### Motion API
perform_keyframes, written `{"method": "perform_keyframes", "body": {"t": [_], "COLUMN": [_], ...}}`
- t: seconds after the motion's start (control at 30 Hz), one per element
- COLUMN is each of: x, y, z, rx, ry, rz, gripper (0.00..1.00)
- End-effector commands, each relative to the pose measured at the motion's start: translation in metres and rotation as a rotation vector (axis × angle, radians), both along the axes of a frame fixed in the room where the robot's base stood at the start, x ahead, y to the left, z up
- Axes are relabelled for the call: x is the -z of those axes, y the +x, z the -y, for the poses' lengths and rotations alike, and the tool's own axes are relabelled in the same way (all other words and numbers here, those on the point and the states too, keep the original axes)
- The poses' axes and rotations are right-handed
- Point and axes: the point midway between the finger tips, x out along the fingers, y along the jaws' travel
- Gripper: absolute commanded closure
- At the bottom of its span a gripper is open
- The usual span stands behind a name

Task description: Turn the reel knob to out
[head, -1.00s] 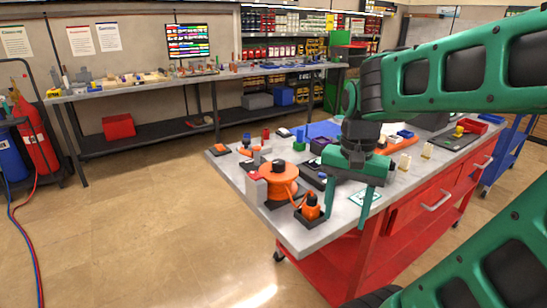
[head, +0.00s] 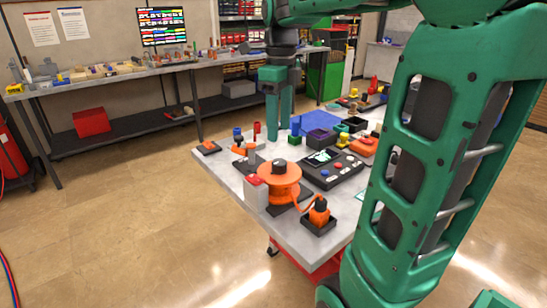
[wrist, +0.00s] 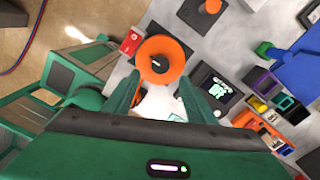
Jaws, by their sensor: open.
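The orange reel (head: 279,181) stands on a black base near the table's front left corner. Its dark round knob (head: 279,166) sits on top. In the wrist view the knob (wrist: 159,63) carries a white mark pointing roughly left; its label cannot be read. My green gripper (head: 278,132) points down, above the table and apart from the reel. Its fingers (wrist: 160,80) are open and empty, with the reel just beyond their tips in the wrist view. Nothing hides the knob.
A grey block with a red top (head: 256,192) stands left of the reel. An orange plug part (head: 319,212) is at its front right, joined by an orange strand. A black control panel (head: 332,168) lies to the right. Small parts and bins crowd the table behind.

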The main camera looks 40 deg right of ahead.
Motion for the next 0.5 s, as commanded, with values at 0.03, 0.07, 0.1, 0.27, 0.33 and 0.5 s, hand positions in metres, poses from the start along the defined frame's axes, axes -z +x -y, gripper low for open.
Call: {"method": "perform_keyframes", "body": {"t": [0.03,0.07,0.1,0.27,0.33,0.5], "x": [0.003,0.006,0.011,0.037,0.049,0.078], "y": [0.000,0.000,-0.001,-0.002,-0.002,-0.003], "z": [0.001,0.001,0.002,0.005,0.005,0.005], "rx": [0.007,0.009,0.010,0.014,0.014,0.013], "ry": [0.000,0.001,0.001,0.002,0.002,0.001], "rz": [-0.001,-0.003,-0.004,-0.005,-0.005,-0.004], "gripper": [0.49,0.49,0.49,0.49,0.49,0.49]}}
